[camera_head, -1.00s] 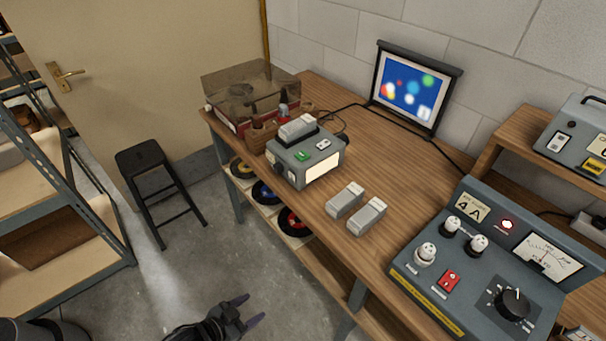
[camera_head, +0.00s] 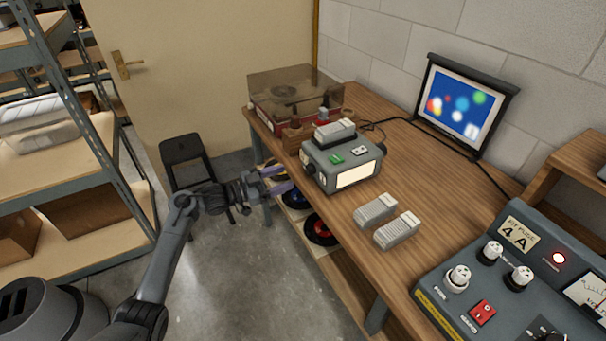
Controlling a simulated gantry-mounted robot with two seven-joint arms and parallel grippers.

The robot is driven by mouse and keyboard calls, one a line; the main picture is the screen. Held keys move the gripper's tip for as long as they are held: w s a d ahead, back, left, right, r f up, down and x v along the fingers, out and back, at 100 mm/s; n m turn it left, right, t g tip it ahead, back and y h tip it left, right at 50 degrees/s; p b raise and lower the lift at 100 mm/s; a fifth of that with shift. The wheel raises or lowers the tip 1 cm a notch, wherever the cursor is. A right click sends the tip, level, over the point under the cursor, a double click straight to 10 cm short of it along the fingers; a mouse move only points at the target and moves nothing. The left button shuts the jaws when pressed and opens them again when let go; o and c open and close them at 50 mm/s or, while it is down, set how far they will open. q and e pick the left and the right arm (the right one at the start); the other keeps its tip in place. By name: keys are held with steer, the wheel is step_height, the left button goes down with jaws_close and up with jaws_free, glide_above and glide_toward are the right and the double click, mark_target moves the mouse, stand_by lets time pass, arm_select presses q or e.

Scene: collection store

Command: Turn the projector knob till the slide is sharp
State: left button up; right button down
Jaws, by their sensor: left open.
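The projector (camera_head: 327,178) is a grey box with a green switch on top and a pale front panel, standing near the table's left edge. Its dark knob (camera_head: 308,166) shows on the left side. The screen (camera_head: 460,105) stands against the wall and shows coloured discs on blue with soft, blurred edges. My left gripper (camera_head: 287,178) is open and empty, its purple fingers pointing right towards the knob, with a small gap seeming to remain. My right gripper is not in view.
Two grey slide boxes (camera_head: 376,210) lie on the wooden table (camera_head: 420,180). A record player (camera_head: 285,90) stands behind the projector. A control box (camera_head: 520,265) with dials fills the right. Reels (camera_head: 320,230) sit on the shelf below. A black stool (camera_head: 182,150) stands behind my left arm.

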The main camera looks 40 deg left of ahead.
arm_select(q)
steer(key=b+x, duration=0.1)
steer(key=x, duration=0.6)
steer(key=shift+w+d, duration=0.1)
steer(key=shift+w, duration=0.05)
steer(key=c, duration=1)
steer(key=shift+m, duration=2)
steer(key=shift+c, duration=0.2)
steer(key=o, duration=1)
steer(key=shift+o, duration=0.2)
steer(key=p, duration=0.2)
glide_toward(307, 170)
steer(key=shift+v, duration=1.2)
